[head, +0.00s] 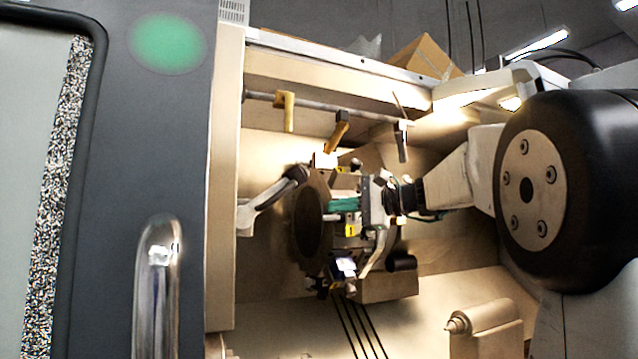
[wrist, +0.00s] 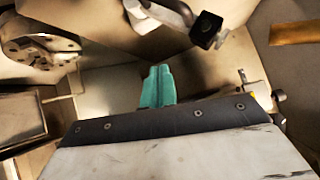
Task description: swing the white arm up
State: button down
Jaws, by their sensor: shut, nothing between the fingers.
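The white arm (head: 268,203) is fixed at the left wall of the machine's inside in the head view. It slants up to the right and ends in a dark head (head: 297,173). In the wrist view the white arm (wrist: 168,13) shows at the top, with its dark square tip (wrist: 206,29) to the right of my fingers. My gripper (head: 334,205) has green fingers, which are together and empty; they also show in the wrist view (wrist: 157,72). In the head view they lie right of and below the arm's head, with a gap in the picture; the depth between them is unclear.
A round turret disc (head: 308,222) with tool holders is close behind my fingers. A bar with yellow holders (head: 285,112) runs above. A tailstock-like block (head: 488,325) stands at lower right. The grey door with its handle (head: 158,270) is at left. A chuck-like part (wrist: 38,48) shows in the wrist view.

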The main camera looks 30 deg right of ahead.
jog(key=s+d+m+t+h, duration=0.1)
jog(key=d+m+t+h, duration=0.1)
jog(key=d+m+t, duration=0.45)
jog(key=w+a+r, duration=0.6)
jog(key=w+a, duration=0.1)
jog(key=w, duration=0.2)
jog(key=shift+r+y, duration=0.15)
jog(key=shift+y, duration=0.25)
jog(key=shift+t, duration=0.25)
